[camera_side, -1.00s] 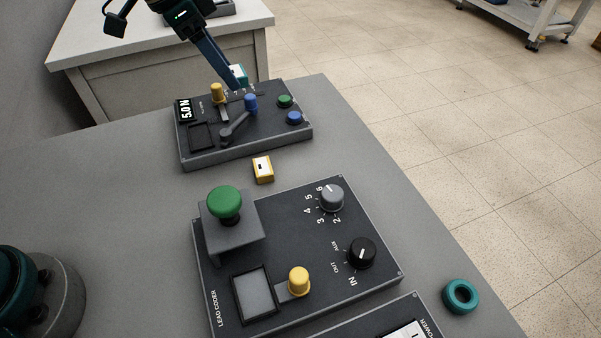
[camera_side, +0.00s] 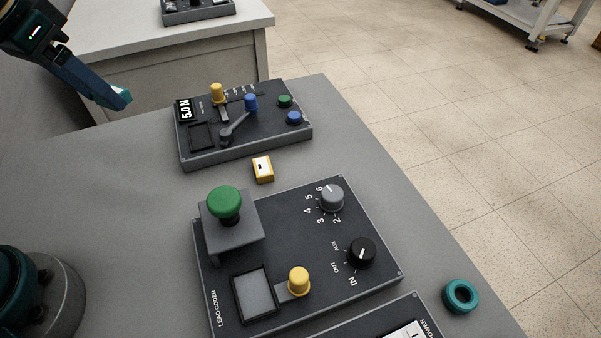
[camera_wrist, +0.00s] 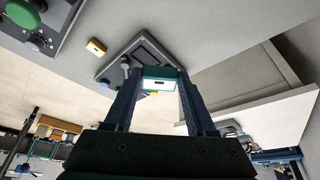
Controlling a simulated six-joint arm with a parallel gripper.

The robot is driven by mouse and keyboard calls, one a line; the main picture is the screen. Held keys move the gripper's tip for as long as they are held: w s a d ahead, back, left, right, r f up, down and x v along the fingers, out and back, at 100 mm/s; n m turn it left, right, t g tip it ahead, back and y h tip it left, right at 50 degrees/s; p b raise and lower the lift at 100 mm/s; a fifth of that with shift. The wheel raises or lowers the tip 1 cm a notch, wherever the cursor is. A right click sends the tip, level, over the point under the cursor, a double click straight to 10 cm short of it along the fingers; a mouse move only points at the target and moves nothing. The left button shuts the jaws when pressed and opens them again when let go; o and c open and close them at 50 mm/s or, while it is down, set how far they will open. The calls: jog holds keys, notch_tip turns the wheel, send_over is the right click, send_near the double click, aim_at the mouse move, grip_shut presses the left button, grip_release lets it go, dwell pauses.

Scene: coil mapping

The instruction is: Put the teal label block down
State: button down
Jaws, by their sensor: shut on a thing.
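My gripper (camera_side: 122,99) is at the upper left in the side view, held above the back left of the grey bench. In the wrist view my gripper (camera_wrist: 159,78) is shut on the teal label block (camera_wrist: 160,72), which sits between the fingertips with a white label and a dark mark facing the camera. In the side view only a small part of the teal label block (camera_side: 121,91) shows at the fingertips. It is in the air, left of the rear panel (camera_side: 262,144) and apart from it.
A yellow block (camera_side: 263,169) lies on the bench between the rear panel and the lead coder panel (camera_side: 290,205). A green knob (camera_side: 225,202) stands tall on the lead coder panel. A teal ring (camera_side: 460,296) lies at the right. The left of the bench (camera_side: 110,200) is clear.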

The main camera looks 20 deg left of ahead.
jog(key=w+d+r+m+h, duration=0.1)
jog(key=w+d+m, duration=0.15)
jog(key=w, duration=0.25)
jog(key=w+d+r+m+h, duration=0.1)
jog(key=w+m, duration=0.2)
jog(key=w, duration=0.2)
jog(key=w+d+f+m+g+h, duration=0.1)
jog(key=w+d+f+m, duration=0.2)
jog(key=w+d+f, duration=0.2)
notch_tip(320, 180, down, 3)
jog(key=shift+w+d+r, duration=0.1)
jog(key=shift+w+d, duration=0.05)
jog(key=shift+d, duration=0.9)
jog(key=shift+m, duration=0.25)
send_over(308, 161)
jog(key=s+a, duration=0.1)
notch_tip(308, 161, down, 7)
jog(key=shift+a, duration=0.1)
jog(key=shift+f, duration=1.8)
jog(key=shift+f, duration=0.2)
